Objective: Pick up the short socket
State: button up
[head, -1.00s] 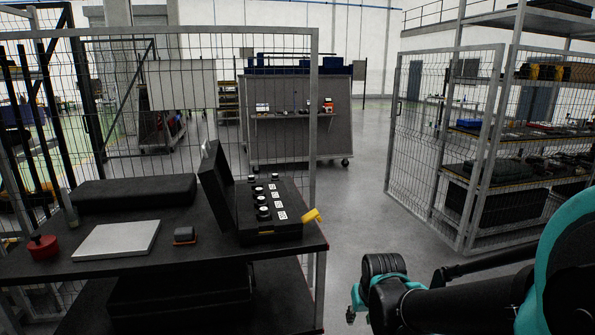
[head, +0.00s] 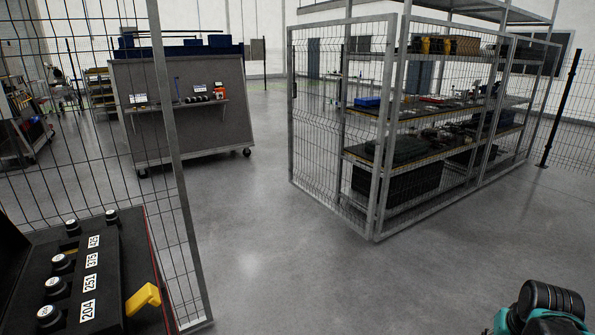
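I cannot single out the short socket. A black open case (head: 135,270) at the lower left holds several dark round-topped pieces, such as one with a pale top (head: 55,286), in a row beside white labels reading 204, 251, 315 and 425. Farther back, a small row of dark cylinders (head: 200,98) sits on the shelf of a grey cabinet, too small to identify. Part of my arm, black and teal, shows at the bottom right edge. My gripper's fingers are not visible.
The grey wheeled cabinet (head: 150,140) is at the back left. A caged shelf rack (head: 378,190) stands at the right. The grey floor (head: 290,270) between them is clear.

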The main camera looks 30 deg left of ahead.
aim_at(73, 229)
jog(key=i+l+z, duration=0.1)
jog(key=i+z, duration=0.3)
jog(key=i, duration=0.25)
jog(key=i+u, duration=0.35)
jog(key=i+l+u, duration=0.1)
jog(key=i+u, duration=0.25)
jog(key=i+j+u, duration=0.1)
jog(key=u, duration=0.4)
jog(key=i+u, duration=0.15)
jog(key=u, duration=0.3)
jog(key=i+u, duration=0.15)
jog(key=u, duration=0.35)
jog(key=i+l+u, duration=0.1)
jog(key=u, duration=0.4)
